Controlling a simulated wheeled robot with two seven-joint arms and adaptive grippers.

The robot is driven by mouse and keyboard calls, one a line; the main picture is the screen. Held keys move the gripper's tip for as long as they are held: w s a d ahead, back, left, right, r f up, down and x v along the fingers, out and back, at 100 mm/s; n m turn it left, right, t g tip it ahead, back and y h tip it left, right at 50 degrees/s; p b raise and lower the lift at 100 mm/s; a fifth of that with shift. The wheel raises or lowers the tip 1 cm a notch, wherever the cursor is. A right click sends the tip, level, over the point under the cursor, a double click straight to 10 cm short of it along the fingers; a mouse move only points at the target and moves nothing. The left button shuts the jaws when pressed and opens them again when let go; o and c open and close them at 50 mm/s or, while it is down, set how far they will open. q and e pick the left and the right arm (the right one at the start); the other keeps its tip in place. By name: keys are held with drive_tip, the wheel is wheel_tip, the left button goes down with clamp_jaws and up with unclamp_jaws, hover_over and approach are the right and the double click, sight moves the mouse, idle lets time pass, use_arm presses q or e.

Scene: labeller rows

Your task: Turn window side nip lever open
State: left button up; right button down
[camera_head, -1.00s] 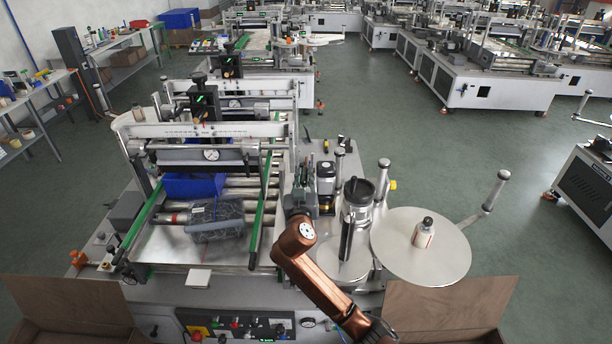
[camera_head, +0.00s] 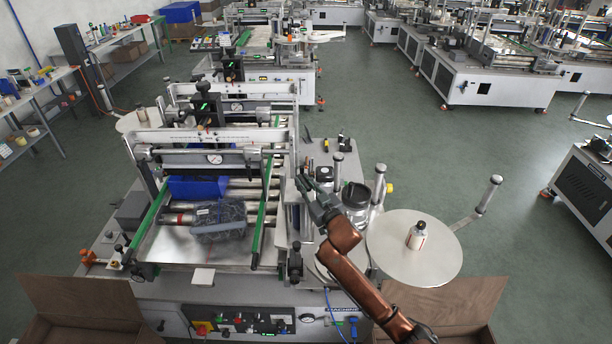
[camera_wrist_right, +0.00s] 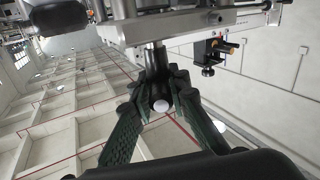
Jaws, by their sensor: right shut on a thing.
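The labelling machine (camera_head: 210,281) stands in front of me. My right gripper (camera_head: 303,186) reaches in beside the right end of its roller section. In the right wrist view, the fingers of my right gripper (camera_wrist_right: 163,82) are closed around a short dark lever (camera_wrist_right: 157,56) with a pale round end (camera_wrist_right: 161,106). The lever comes out from a metal plate of the machine. In the head view the fingers and arm hide the lever. I cannot read the lever's exact angle. My left gripper is not in view.
A dark wrapped pack (camera_head: 218,219) and a blue block (camera_head: 196,187) lie between green rails. Open cardboard boxes (camera_head: 437,304) stand at the front corners.

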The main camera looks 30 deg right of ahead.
drive_tip(key=n+y, duration=0.1)
drive_tip(key=y+p, duration=0.1)
drive_tip(key=shift+d+f+n+y, duration=0.1)
drive_tip(key=shift+f+n+y, duration=0.2)
drive_tip(key=shift+n, duration=0.1)
drive_tip(key=shift+n+y+p, duration=0.3)
drive_tip(key=shift+y+p, duration=0.25)
drive_tip(key=shift+y, duration=0.05)
drive_tip(key=shift+f, duration=0.15)
drive_tip(key=c, duration=2)
unclamp_jaws()
drive_tip(key=shift+s, duration=0.1)
drive_tip(key=shift+o, duration=0.8)
drive_tip(key=shift+r, duration=0.2)
drive_tip(key=s+d, duration=0.1)
drive_tip(key=s, duration=1)
drive_tip(key=shift+s+d, duration=0.35)
drive_tip(key=shift+d, duration=0.05)
